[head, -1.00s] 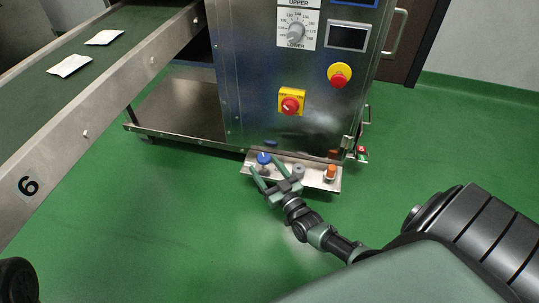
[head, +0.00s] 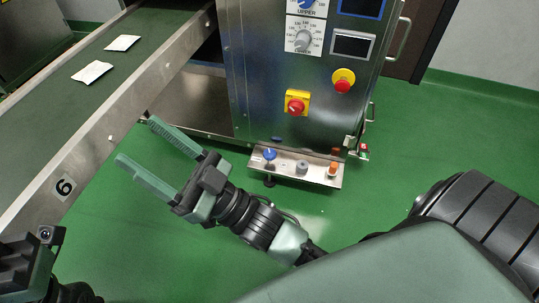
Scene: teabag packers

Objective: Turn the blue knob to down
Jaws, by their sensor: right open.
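A small blue knob (head: 269,154) stands at the left of a metal ledge (head: 318,172) low on the machine's front. Which way it points is too small to tell. Another blue knob (head: 305,4) shows on the UPPER dial, cut by the top edge. My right gripper (head: 137,140) is open and empty, with its two long green fingers spread. In the picture it is left of the ledge, over the floor and the conveyor's edge, clear of both blue knobs. My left gripper (head: 38,268) is partly in view at the bottom left; its jaws cannot be made out.
Above are a red knob on yellow (head: 296,104), a red button (head: 343,83) and a LOWER dial (head: 304,36). A conveyor (head: 60,100) with two white packets runs at left. Green floor lies open in front.

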